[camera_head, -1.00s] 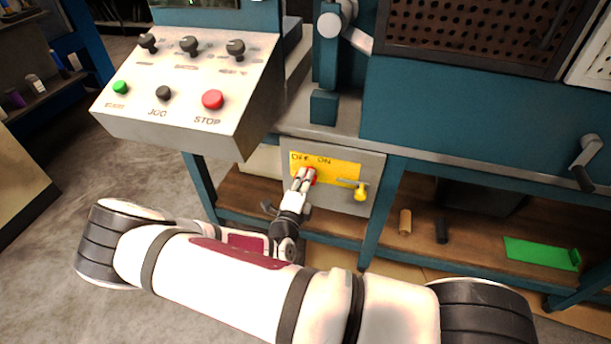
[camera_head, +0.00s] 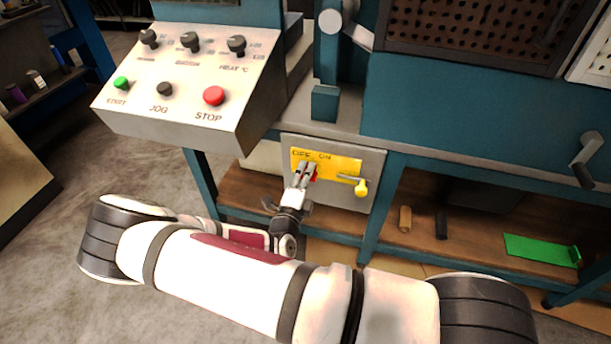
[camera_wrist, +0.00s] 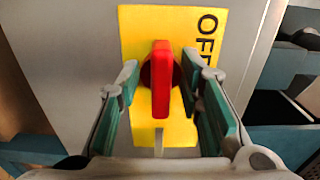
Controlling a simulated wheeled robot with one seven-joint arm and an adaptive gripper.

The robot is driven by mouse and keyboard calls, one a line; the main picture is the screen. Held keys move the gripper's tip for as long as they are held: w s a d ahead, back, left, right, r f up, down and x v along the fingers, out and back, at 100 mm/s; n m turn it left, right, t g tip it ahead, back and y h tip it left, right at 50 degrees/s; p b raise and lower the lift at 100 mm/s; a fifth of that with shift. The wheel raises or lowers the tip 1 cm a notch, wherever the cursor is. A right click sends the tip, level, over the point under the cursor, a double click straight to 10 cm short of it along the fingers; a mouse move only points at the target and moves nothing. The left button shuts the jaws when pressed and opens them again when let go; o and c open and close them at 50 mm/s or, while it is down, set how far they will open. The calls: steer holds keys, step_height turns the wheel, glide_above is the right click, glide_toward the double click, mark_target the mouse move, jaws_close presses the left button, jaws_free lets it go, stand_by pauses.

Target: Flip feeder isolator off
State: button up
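The isolator's red handle (camera_wrist: 162,78) sits on a yellow plate (camera_wrist: 190,22) marked OFF in the wrist view. In the head view the yellow plate (camera_head: 335,160) reads OFF at left and ON at right, on a grey box (camera_head: 335,198) under the machine bench. Only a bit of the red handle (camera_head: 314,174) shows there, behind my fingers. My gripper (camera_wrist: 163,88) is open, with one finger on each side of the red handle and gaps between. It also shows in the head view (camera_head: 305,170), in front of the plate.
A yellow-knobbed lever (camera_head: 360,187) sticks out at the right of the plate. A control console (camera_head: 180,85) with knobs and START, JOG and STOP buttons overhangs at upper left. A bench leg (camera_head: 378,215) stands right of the box. A lower shelf (camera_head: 470,240) holds small items.

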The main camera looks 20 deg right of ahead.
steer(key=v, duration=1.2)
steer(key=s+d+r+m+g+h, duration=0.1)
steer(key=s+d+r+m+g, duration=0.35)
steer(key=r+m, duration=0.35)
steer(key=s+d+r+m+g, duration=0.3)
steer(key=r+m+g, duration=0.3)
steer(key=m, duration=0.4)
steer(key=s+d+r+m+g+h, duration=0.1)
steer(key=s+d+r+m+g, duration=0.3)
steer(key=r+m, duration=0.4)
steer(key=s+a+r+m+y, duration=0.3)
steer(key=s+r+m+y, duration=0.25)
steer(key=s+m, duration=0.5)
steer(key=s+a+r+m+y, duration=0.3)
steer(key=s+r+m+y, duration=0.3)
steer(key=s+m, duration=0.4)
step_height(320, 180, up, 23)
steer(key=w+t+y+p, duration=0.1)
steer(key=t+p, duration=0.3)
steer(key=p, duration=1.8)
steer(key=shift+w+a, duration=0.15)
